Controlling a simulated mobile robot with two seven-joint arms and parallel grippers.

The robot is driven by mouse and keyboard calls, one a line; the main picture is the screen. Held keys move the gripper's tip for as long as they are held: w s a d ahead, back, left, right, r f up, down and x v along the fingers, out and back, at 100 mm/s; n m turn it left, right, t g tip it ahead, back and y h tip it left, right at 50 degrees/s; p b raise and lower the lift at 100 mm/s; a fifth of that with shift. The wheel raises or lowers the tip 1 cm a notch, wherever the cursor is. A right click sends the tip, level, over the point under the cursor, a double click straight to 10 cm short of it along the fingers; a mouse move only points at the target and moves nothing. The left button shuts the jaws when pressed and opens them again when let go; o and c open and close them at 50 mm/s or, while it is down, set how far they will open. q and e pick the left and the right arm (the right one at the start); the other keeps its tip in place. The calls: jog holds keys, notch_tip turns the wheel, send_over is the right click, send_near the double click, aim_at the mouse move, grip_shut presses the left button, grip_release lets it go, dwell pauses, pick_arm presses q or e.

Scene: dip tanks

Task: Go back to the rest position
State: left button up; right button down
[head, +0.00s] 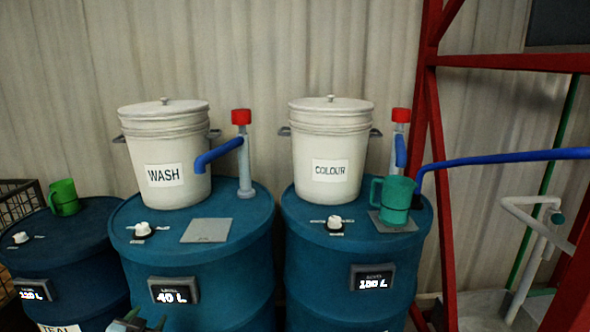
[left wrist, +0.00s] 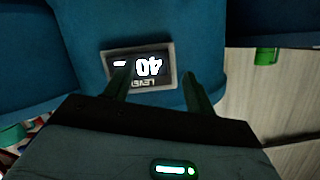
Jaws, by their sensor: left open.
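My left gripper (head: 140,321) shows at the bottom edge of the head view, low in front of the middle blue drum (head: 240,262). In the left wrist view its two dark fingers (left wrist: 157,88) stand apart with nothing between them. Beyond them is the drum's level display (left wrist: 140,66), upside down there and reading 40; it also shows in the head view (head: 174,290). The gripper looks apart from the drum face, though the exact gap is hard to tell. My right gripper is in neither view.
White WASH (head: 165,190) and COLOUR (head: 328,190) buckets stand on drums. One green mug (head: 393,198) stands on the right drum (head: 330,280), another (head: 64,198) on the left drum (head: 70,245). A red frame (head: 434,150) and blue pipe (head: 500,158) are at right.

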pick_arm(q)
jog(key=s+d+f+g+h, duration=0.1)
jog(key=s+d+f, duration=0.2)
jog(key=s+f, duration=0.25)
jog(key=s+d+f+g, duration=0.1)
jog(key=s+d+f, duration=0.25)
jog(key=s, duration=0.25)
jog(key=s+d+f+g, duration=0.1)
jog(key=s+d+f, duration=0.1)
jog(key=s, duration=0.8)
jog(key=s+d+f+g+h, duration=0.1)
jog(key=s+d+f, duration=0.2)
jog(key=s, duration=0.8)
jog(key=s+d+f+n+g+h, duration=0.1)
jog(key=s+d, duration=0.4)
jog(key=s, duration=0.5)
notch_tip(320, 180, down, 2)
jog(key=shift+s+d+f+g, duration=0.1)
jog(key=shift+s+d+g, duration=0.1)
jog(key=shift+s+g, duration=0.25)
jog(key=shift+w, duration=0.1)
